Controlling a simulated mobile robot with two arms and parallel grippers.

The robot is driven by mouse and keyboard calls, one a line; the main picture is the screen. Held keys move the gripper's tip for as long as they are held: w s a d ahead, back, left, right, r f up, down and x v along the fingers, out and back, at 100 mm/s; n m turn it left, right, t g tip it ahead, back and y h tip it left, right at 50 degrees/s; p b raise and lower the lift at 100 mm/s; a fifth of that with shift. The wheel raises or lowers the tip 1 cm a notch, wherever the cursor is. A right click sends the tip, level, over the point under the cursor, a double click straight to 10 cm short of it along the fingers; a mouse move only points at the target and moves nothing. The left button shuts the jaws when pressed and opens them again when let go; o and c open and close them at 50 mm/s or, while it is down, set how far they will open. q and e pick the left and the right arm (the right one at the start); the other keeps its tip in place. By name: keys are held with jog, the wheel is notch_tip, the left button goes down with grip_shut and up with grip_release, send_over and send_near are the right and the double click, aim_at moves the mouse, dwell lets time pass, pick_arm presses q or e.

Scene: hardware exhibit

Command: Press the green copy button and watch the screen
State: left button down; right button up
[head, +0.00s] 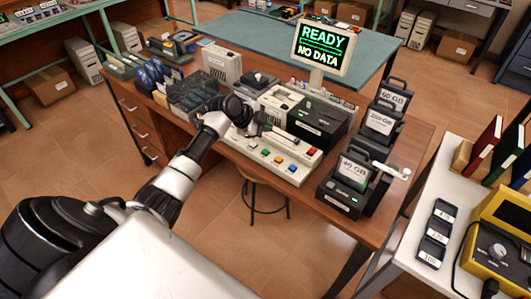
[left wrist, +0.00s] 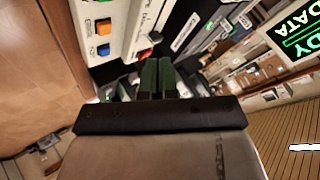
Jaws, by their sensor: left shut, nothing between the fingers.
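The copy station (head: 262,158) is a cream control panel on the brown desk, with a row of coloured buttons along its front. A green button (head: 253,145) is at the left of this row. My left gripper (head: 264,127) is shut and empty, over the panel behind the button row, apart from the green button. Its fingers (left wrist: 157,80) also show in the left wrist view, near a red part (left wrist: 155,37); the green button is not clear there. The screen (head: 323,47) reads "READY" and "NO DATA" in green. My right gripper is out of view.
Drive docks with labels such as "40 GB" (head: 355,170) stand right of the panel. A black box (head: 318,122) sits behind the panel. A white table (head: 405,230) with a yellow device (head: 500,240) is at right.

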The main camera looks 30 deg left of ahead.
aim_at(266, 152)
pick_arm(q)
notch_tip(266, 152, down, 7)
jog(key=b, duration=0.5)
jog(key=shift+f, duration=0.2)
dwell(1.6)
jog(key=shift+f+b, duration=0.4)
jog(key=shift+f+b, duration=0.4)
dwell(0.5)
dwell(0.3)
jog(key=shift+r+p, duration=0.6)
jog(key=shift+r, duration=0.2)
